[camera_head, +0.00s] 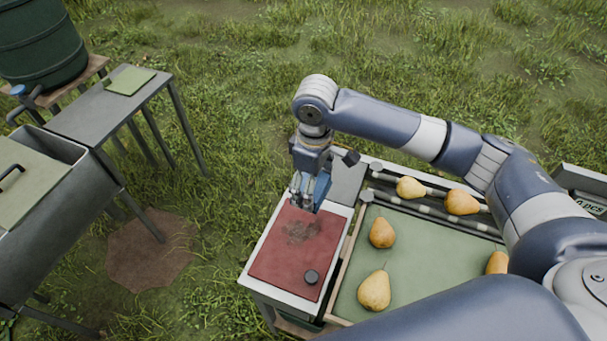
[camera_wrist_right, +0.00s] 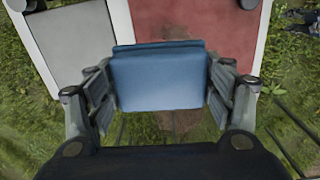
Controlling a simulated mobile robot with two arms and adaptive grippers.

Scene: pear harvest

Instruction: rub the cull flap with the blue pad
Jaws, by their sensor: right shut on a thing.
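My right gripper (camera_head: 309,192) is at the flap's far edge, shut on the blue pad (camera_wrist_right: 160,78). The pad (camera_head: 321,188) hangs below the gripper, partly hidden by the fingers in the head view. I cannot tell whether it touches the flap. The flap's red surface (camera_wrist_right: 180,22) also shows beyond the pad in the right wrist view. My left gripper is not in view.
A green sorting tray (camera_head: 420,255) with several pears lies right of the flap, with a rail track (camera_head: 435,210) behind it. A grey table with a green cloth (camera_head: 130,80), a metal trough (camera_head: 60,230) and a green barrel (camera_head: 40,45) stand at left. Grass lies between.

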